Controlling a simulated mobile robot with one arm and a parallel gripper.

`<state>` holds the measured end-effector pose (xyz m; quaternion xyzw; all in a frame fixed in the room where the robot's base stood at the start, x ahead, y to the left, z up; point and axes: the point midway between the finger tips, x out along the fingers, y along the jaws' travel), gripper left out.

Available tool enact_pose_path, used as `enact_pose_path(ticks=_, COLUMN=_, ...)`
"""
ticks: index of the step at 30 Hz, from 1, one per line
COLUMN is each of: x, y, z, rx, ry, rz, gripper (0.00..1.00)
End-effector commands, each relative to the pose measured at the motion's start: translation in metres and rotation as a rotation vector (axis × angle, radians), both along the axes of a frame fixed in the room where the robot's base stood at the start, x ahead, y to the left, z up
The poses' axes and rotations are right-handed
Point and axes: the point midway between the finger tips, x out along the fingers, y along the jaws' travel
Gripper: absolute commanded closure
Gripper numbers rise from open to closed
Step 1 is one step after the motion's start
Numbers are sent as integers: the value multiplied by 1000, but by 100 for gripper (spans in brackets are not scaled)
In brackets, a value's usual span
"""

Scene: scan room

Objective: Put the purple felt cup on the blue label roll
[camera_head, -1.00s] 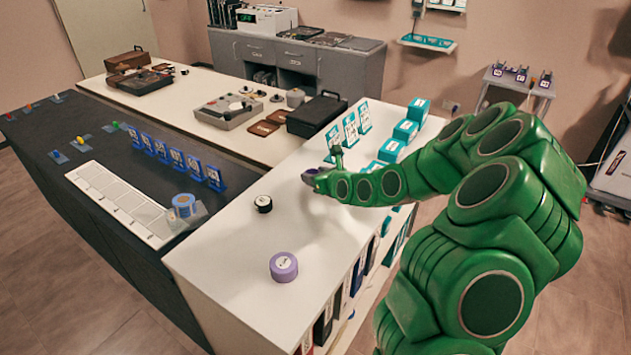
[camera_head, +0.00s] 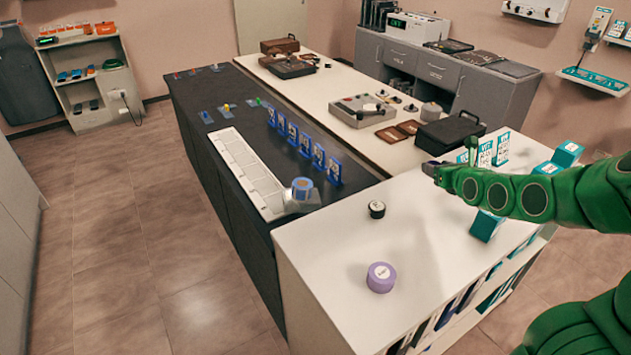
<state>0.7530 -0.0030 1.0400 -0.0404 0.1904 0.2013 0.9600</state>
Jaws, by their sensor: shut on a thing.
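The blue label roll (camera_head: 302,190) sits on a clear sheet at the right end of the dark counter. My gripper (camera_head: 431,169) is at the end of my green arm, over the white counter, right of the blue roll and apart from it. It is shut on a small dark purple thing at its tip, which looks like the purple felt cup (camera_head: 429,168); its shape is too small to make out. A larger light purple roll (camera_head: 381,277) stands on the white counter's front part, with a black roll (camera_head: 377,209) behind it.
Blue card stands (camera_head: 305,145) line the dark counter behind the blue roll. A white strip tray (camera_head: 245,172) lies left of it. Teal card stands and boxes (camera_head: 487,224) are near my arm. A black case (camera_head: 450,132) stands behind my gripper. Open floor (camera_head: 150,250) lies left.

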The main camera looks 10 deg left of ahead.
Motion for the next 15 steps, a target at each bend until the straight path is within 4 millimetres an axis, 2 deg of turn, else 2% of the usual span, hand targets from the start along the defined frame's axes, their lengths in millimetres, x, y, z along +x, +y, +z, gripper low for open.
enact_pose_path(ticks=5, x=8, y=26, z=15, rx=-2, ry=-1, rz=64, gripper=75)
enact_pose_path(ticks=15, x=12, y=57, z=29, rx=-4, ry=-1, rz=142, gripper=75)
